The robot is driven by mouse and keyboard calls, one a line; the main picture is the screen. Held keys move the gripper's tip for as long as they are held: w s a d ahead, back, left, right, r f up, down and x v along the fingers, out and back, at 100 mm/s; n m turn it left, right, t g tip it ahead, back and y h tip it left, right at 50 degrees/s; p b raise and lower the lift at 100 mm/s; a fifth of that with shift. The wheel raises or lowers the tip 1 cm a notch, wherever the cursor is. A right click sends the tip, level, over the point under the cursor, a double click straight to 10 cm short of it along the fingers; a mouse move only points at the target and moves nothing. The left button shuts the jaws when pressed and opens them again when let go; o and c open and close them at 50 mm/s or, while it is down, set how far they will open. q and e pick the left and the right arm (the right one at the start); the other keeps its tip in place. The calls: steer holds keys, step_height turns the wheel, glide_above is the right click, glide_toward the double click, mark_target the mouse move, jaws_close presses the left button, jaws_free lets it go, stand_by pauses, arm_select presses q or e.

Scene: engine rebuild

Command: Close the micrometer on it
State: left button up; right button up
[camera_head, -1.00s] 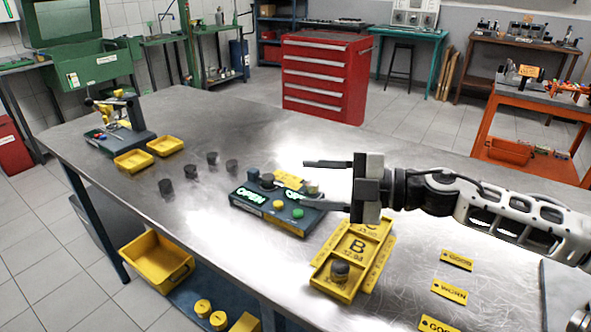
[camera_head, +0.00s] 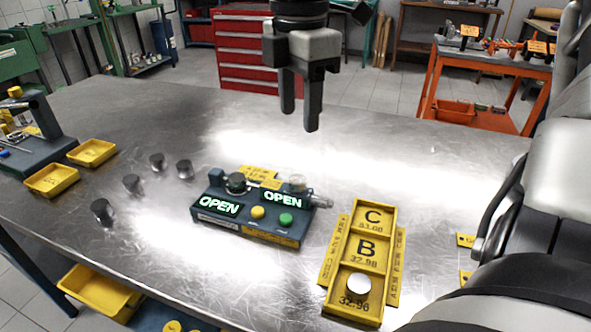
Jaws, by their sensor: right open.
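The micrometer (camera_head: 228,226) is a dark blue bench unit on the steel table, with two green displays that both read OPEN. It has a yellow button (camera_head: 257,212) and a green button (camera_head: 286,219) on its front, and a metal spindle end on its right side. A dark round piece (camera_head: 236,184) sits at its left top. My right gripper (camera_head: 300,122) points down with its two fingers apart and empty. It appears above and behind the micrometer, touching nothing. My left gripper is out of view.
A yellow tray (camera_head: 335,251) marked C and B stands right of the micrometer, with a round, bright-topped piece (camera_head: 358,284) in its front compartment. Several dark cylinders (camera_head: 132,184) stand to the left, beside two small yellow bins (camera_head: 92,152). The table behind is clear.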

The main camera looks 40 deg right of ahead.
mark_target(298, 178)
step_height(298, 178, down, 12)
steer(key=shift+f+p, duration=0.15)
steer(key=shift+p, duration=0.15)
steer(key=c, duration=1)
